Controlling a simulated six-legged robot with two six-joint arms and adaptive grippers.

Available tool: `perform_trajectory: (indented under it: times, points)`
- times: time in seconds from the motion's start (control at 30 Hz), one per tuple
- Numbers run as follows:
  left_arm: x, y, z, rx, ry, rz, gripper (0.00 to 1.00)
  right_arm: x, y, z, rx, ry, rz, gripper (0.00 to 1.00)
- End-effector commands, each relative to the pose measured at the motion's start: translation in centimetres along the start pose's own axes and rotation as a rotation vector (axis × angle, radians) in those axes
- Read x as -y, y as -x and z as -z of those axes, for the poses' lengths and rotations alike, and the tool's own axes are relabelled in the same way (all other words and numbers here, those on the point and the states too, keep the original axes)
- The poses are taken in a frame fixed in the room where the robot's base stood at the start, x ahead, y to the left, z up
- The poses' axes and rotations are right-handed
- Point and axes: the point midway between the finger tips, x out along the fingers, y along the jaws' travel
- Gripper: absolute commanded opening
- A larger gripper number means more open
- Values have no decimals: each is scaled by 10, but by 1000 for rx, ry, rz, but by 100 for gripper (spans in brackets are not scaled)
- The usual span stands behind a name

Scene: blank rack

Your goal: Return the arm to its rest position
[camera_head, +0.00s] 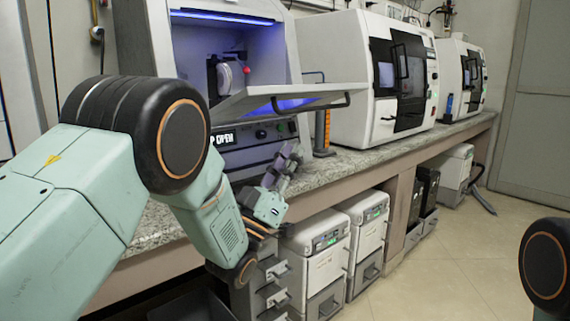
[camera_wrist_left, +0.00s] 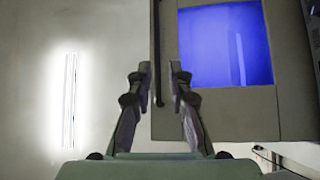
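My left arm (camera_head: 85,200) comes in from the left and bends down at a black joint in front of the bench. My left gripper (camera_head: 285,170) points up in front of the open machine, near the bench's front edge.
The machine (camera_head: 150,40) has its lowered door (camera_head: 290,95) just above my left gripper. Two white machines (camera_head: 350,75) (camera_head: 452,70) stand farther along the granite bench (camera_head: 345,170). White boxes (camera_head: 318,265) stand under it. The floor (camera_head: 450,260) at right is clear.

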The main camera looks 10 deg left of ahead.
Motion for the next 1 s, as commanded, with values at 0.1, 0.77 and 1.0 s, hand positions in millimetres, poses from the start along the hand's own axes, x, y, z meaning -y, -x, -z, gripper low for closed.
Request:
perform_trajectory:
  times: [0.1, 0.77, 1.0]
  points:
    - [0, 12, 0, 1, 0, 1, 20, 0, 0, 0, 0, 0, 0, 40]
    - [23, 34, -41, 206, -100, 118, 20, 0, 0, 0, 0, 0, 0, 40]
    - [59, 132, -105, 651, -178, 350, 20, 0, 9, 0, 0, 0, 0, 40]
